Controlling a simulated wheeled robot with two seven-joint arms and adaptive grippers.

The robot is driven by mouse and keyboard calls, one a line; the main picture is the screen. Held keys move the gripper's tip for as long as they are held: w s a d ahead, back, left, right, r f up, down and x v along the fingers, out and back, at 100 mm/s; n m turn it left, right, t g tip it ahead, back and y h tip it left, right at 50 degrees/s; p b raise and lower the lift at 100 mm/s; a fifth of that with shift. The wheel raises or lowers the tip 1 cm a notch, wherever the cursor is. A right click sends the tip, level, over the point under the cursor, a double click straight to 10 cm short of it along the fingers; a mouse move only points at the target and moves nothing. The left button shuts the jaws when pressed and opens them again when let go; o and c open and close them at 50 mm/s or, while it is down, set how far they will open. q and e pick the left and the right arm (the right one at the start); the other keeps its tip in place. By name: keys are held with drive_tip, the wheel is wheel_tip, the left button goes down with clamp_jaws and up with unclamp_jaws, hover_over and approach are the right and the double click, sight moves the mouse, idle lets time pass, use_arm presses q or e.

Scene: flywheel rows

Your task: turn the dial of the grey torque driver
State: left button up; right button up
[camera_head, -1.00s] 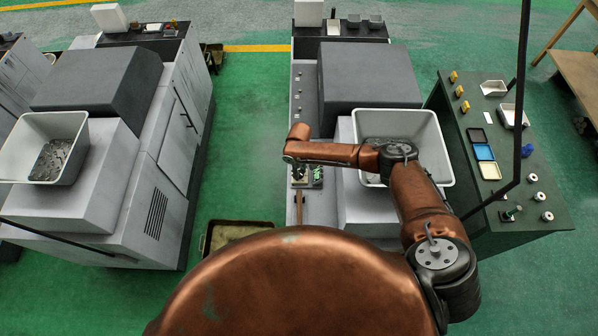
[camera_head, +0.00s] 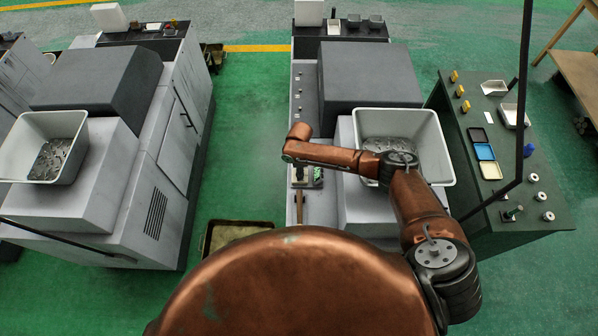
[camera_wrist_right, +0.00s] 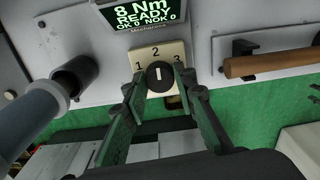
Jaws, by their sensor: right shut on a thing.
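The dial (camera_wrist_right: 153,78) is a round black knob with a white mark, on a cream plate (camera_wrist_right: 168,57) numbered 1, 2, 3. The mark points up, toward the 2. My right gripper (camera_wrist_right: 160,84) is shut on the dial, with one green-lined finger on each side of it. Above the dial a screen (camera_wrist_right: 145,12) reads 8 Nm, READY, OK 0, NOK 0. In the head view my forearm hides the dial. My left gripper is not in view.
A wooden-handled tool (camera_wrist_right: 270,63) hangs right of the dial. In the head view a white bin (camera_head: 440,150) stands behind my right arm, and a dark green table (camera_head: 535,215) with small parts stands at the right.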

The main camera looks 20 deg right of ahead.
drive_tip(key=shift+w+d+r, duration=0.1)
drive_tip(key=shift+w+d, duration=0.05)
drive_tip(key=shift+d, duration=0.05)
idle(0.4)
drive_tip(key=o, duration=1.1)
drive_tip(key=shift+o, duration=0.3)
drive_tip(key=shift+a, duration=0.1)
wheel_tip(320, 180, up, 12)
drive_tip(key=shift+a+n, duration=0.1)
drive_tip(key=shift+n, duration=0.2)
